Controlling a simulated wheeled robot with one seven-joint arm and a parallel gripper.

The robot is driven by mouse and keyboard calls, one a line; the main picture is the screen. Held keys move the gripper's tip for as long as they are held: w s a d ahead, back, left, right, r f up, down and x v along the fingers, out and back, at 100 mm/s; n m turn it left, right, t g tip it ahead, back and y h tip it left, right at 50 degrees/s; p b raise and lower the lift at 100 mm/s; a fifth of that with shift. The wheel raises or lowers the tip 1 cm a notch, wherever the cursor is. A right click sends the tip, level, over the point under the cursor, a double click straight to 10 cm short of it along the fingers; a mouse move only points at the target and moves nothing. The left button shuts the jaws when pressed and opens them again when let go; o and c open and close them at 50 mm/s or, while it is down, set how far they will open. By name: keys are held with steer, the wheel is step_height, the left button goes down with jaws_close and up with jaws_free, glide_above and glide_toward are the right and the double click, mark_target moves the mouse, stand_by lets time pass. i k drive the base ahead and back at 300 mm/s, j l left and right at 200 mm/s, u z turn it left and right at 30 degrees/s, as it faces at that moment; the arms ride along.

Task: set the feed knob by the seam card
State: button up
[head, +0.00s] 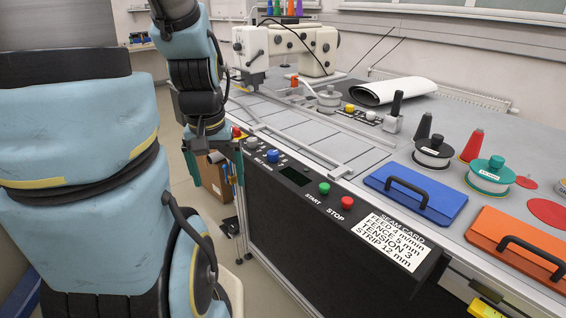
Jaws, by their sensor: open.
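The seam card (389,241) is a white label on the black front panel (290,226). It reads feed 4 m/min, tension 3 and strip 12 mm, and a line that looks like fence 5 mm. A grey knob (251,142) and a blue knob (272,156) sit at the panel's left end. Their markings are too small to read, so I cannot tell which is the feed knob. My gripper (217,180) points down with teal fingers apart and empty. It is left of the knobs in the picture, with its right finger close to the panel's end.
A dark display (295,175), green start button (324,188) and red stop button (347,202) lie right of the knobs. A white sewing machine (290,50) is behind. A cardboard box (212,180) is below.

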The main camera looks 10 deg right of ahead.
mark_target(252, 143)
steer(key=i+l+u, duration=0.1)
steer(key=i+u, duration=0.25)
steer(key=i+l+u, duration=0.2)
steer(key=i+u, duration=0.2)
